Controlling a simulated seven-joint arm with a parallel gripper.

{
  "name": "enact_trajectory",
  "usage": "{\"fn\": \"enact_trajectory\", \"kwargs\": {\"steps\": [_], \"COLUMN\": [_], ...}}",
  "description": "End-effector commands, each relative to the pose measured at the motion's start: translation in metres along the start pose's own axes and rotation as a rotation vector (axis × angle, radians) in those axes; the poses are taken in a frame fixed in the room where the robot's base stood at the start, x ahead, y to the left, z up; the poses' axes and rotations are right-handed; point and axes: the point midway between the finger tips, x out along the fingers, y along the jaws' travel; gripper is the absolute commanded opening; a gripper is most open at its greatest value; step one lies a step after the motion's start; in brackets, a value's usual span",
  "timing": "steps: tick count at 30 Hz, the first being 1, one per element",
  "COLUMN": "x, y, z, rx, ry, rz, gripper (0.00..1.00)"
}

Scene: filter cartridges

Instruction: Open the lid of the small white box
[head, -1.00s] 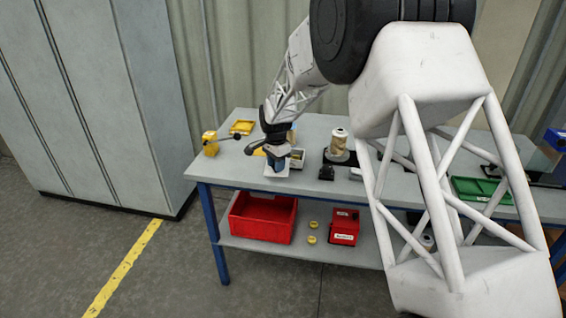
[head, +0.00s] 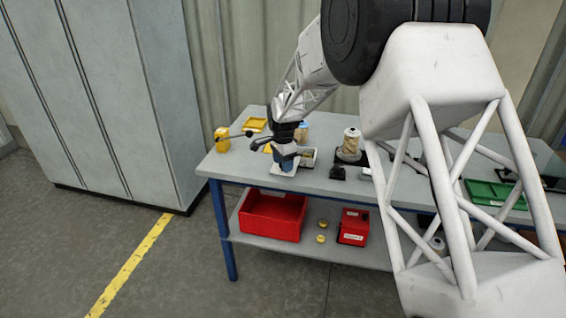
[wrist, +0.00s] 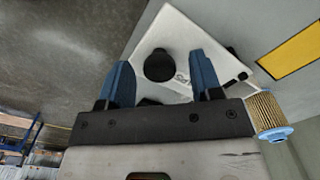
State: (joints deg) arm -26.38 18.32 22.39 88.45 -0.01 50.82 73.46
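The white lid (wrist: 185,40) with its round black knob (wrist: 159,66) fills the middle of the wrist view. My gripper (wrist: 160,72) has its two blue fingers apart, one on each side of the knob, with gaps visible. In the head view my gripper (head: 287,163) points down near the table's front edge, partly hiding the white lid (head: 270,172). Just right of it, the small white box (head: 314,157) shows a pale rim and a darker inside, and appears uncovered. How the lid rests is hard to tell.
A pleated filter cartridge with a blue end (wrist: 270,115) lies beside the lid. A red bin (head: 272,215) sits below.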

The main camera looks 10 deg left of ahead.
Motion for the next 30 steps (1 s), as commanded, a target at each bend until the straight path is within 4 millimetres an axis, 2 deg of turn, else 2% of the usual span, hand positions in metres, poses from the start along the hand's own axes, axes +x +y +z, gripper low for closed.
{"fn": "enact_trajectory", "kwargs": {"steps": [8, 14, 30], "x": [-0.001, -0.011, -0.071], "y": [0.0, 0.0, 0.0], "z": [0.0, 0.0, 0.0], "rx": [0.0, 0.0, 0.0], "ry": [0.0, 0.0, 0.0], "rz": [0.0, -0.001, -0.001], "gripper": [0.59, 0.59, 0.59]}}
